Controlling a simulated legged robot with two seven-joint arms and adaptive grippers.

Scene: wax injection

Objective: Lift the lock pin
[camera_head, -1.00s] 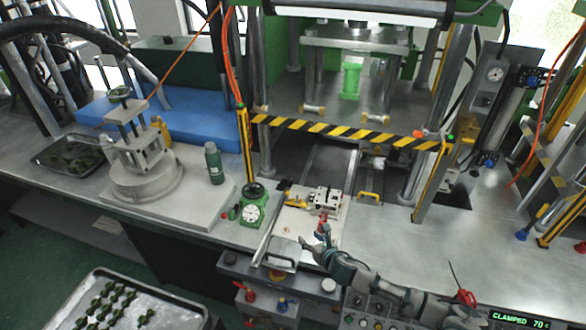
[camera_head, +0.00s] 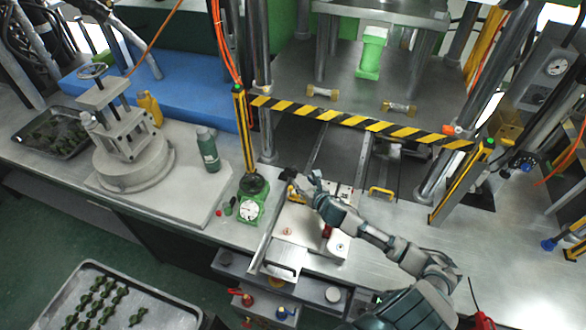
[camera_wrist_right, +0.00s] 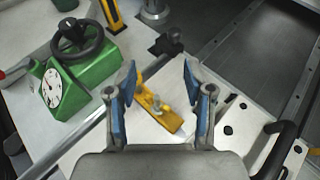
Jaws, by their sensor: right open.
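My right gripper (camera_head: 303,183) reaches in over the metal fixture plate (camera_head: 288,231). In the right wrist view its two blue-padded fingers (camera_wrist_right: 160,98) are open, with nothing held. A yellow lever-like piece with a small silver upright pin (camera_wrist_right: 157,103) shows between and beyond the fingertips; I take it for the lock pin, but cannot be sure. The fingers look apart from it. In the head view the yellow piece is mostly hidden by my right gripper. My left gripper is not in view.
A green dial gauge with a black handwheel (camera_head: 250,207) stands close left of the fixture; it also shows in the wrist view (camera_wrist_right: 80,85). A black-and-yellow striped bar (camera_head: 360,123) crosses behind the fixture. A dark curved handle (camera_wrist_right: 275,150) is at the right in the wrist view.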

